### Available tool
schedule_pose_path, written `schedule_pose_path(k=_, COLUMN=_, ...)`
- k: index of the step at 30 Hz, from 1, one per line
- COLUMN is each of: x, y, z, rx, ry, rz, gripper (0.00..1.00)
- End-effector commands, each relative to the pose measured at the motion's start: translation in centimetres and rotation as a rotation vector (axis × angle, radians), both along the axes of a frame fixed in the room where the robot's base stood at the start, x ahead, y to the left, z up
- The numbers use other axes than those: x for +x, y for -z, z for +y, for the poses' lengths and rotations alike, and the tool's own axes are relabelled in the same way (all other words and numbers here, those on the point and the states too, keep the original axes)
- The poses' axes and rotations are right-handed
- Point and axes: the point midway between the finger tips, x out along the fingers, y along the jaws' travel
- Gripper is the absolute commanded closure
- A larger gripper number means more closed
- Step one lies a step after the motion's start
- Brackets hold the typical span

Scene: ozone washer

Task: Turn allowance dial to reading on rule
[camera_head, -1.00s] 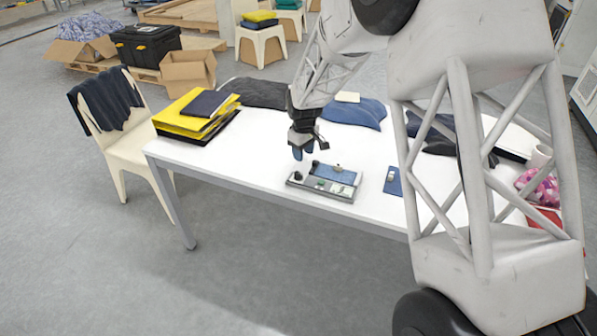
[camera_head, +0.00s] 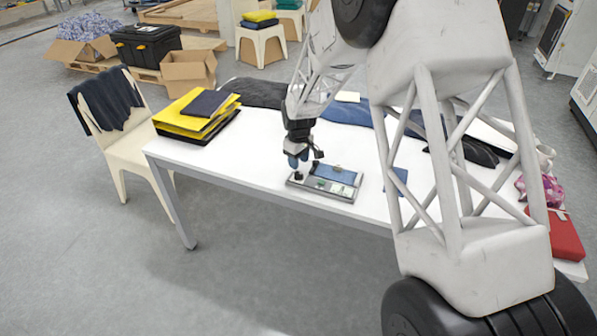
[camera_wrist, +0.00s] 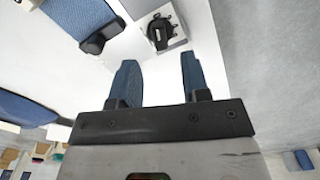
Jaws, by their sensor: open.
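A grey tray-like device (camera_head: 341,196) lies near the front edge of the white table, with a blue pad (camera_head: 334,174) on it. A small black dial (camera_head: 298,177) stands at its left end. In the wrist view the dial (camera_wrist: 161,31) sits on a light plate, beyond and between my fingertips. My gripper (camera_head: 297,163) is just above the device's left end, pointing down. In the wrist view my gripper (camera_wrist: 157,70) has its two blue fingers apart, with nothing between them. The rule and its reading are too small to make out.
Yellow and dark folders (camera_head: 197,113) lie at the table's left end. A blue card (camera_head: 397,180) lies right of the device. Dark and blue cloths (camera_head: 262,93) lie along the back. A red box (camera_head: 567,238) is at the right end. The table left of the device is clear.

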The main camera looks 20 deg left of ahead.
Motion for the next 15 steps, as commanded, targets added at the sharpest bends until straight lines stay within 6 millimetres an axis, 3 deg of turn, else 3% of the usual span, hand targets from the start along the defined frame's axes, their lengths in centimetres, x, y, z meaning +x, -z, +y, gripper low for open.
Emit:
schedule_pose_path(k=9, x=-0.1, y=3.9, z=0.0, rx=-0.002, ry=0.0, rz=0.003, gripper=0.57)
schedule_pose_path(k=15, x=0.0, y=5.0, z=0.0, rx=-0.001, ry=0.0, rz=0.0, gripper=0.57)
